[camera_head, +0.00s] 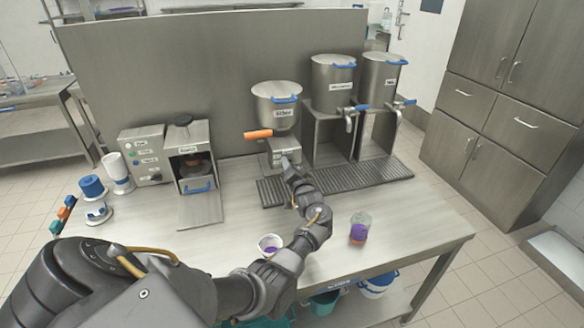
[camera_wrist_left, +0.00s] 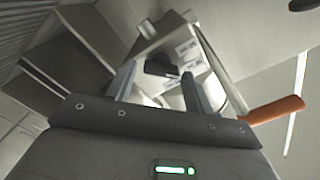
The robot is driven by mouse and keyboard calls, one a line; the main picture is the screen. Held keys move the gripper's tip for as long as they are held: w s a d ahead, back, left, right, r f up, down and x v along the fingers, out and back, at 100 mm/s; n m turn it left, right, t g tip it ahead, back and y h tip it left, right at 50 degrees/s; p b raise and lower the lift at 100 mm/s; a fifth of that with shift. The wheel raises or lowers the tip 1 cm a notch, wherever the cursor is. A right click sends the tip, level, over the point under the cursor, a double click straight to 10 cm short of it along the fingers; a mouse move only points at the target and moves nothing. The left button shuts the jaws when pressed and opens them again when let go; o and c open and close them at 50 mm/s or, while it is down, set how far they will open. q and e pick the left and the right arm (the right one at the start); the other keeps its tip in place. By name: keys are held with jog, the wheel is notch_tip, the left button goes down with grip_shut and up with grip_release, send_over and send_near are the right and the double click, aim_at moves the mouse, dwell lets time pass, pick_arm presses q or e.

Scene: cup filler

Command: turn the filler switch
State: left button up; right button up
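The filler is a silver hopper (camera_head: 278,108) with a blue-handled lid, above a metal base box. An orange handle (camera_head: 258,134) sticks out to its left, and it also shows at the right in the left wrist view (camera_wrist_left: 274,109). My left gripper (camera_head: 287,160) reaches up to the front of the base box and hides part of it. In the left wrist view the two fingers stand apart, and a small black switch (camera_wrist_left: 160,67) on a pale panel appears between them. I cannot tell whether either finger touches it. My right gripper is not in view.
Two tall metal dispensers (camera_head: 334,82) with blue-handled taps stand to the right, behind a dark drip grate (camera_head: 345,182). A cup with purple contents (camera_head: 270,244) and a clear-and-purple container (camera_head: 359,229) stand near the front edge. A machine with an open flap (camera_head: 200,210) stands left.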

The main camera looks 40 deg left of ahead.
pick_arm(q)
jog(key=shift+o, duration=0.6)
jog(key=b+v, duration=0.2)
jog(key=v, duration=0.8)
jog(key=shift+s+d, duration=0.2)
jog(key=shift+d, duration=0.15)
jog(key=shift+r, duration=0.1)
